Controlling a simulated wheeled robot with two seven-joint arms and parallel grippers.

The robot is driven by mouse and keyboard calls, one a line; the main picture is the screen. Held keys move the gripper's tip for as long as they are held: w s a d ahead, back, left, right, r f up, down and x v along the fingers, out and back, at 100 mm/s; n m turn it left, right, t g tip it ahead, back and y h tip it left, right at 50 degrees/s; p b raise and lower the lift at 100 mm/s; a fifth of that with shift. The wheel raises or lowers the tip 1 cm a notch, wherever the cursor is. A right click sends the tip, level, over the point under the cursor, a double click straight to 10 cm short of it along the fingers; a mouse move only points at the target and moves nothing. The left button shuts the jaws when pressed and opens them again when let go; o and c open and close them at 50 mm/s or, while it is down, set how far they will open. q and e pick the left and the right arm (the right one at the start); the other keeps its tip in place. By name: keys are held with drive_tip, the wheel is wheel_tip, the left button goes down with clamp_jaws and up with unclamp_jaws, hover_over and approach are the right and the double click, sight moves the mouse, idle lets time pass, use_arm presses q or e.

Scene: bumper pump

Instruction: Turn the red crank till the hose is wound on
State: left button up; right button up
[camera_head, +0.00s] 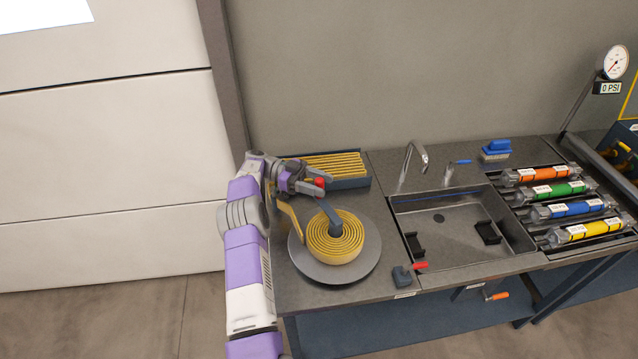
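The yellow hose (336,240) lies in a flat coil on a round grey reel plate (309,268) at the left of the bench. A free strip of hose (290,219) stands off the coil's left side. The dark crank arm (331,216) rises from the coil's middle toward the red crank knob (319,182). My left gripper (325,186) reaches in from the left, with its fingers apart on either side of the knob. I cannot tell whether they touch it. My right gripper is not in view.
A tray of folded yellow hose (350,183) sits behind the reel. A sink (455,238) with a tap (414,158) is to the right. A small red-handled valve (403,275) lies near the front edge. Several coloured cylinders (567,211) and a gauge (615,62) stand far right.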

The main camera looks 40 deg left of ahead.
use_arm(q)
drive_tip(key=shift+r, duration=0.1)
wheel_tip(320, 180, up, 10)
drive_tip(key=shift+f+p, duration=0.1)
drive_tip(key=shift+p, duration=0.7)
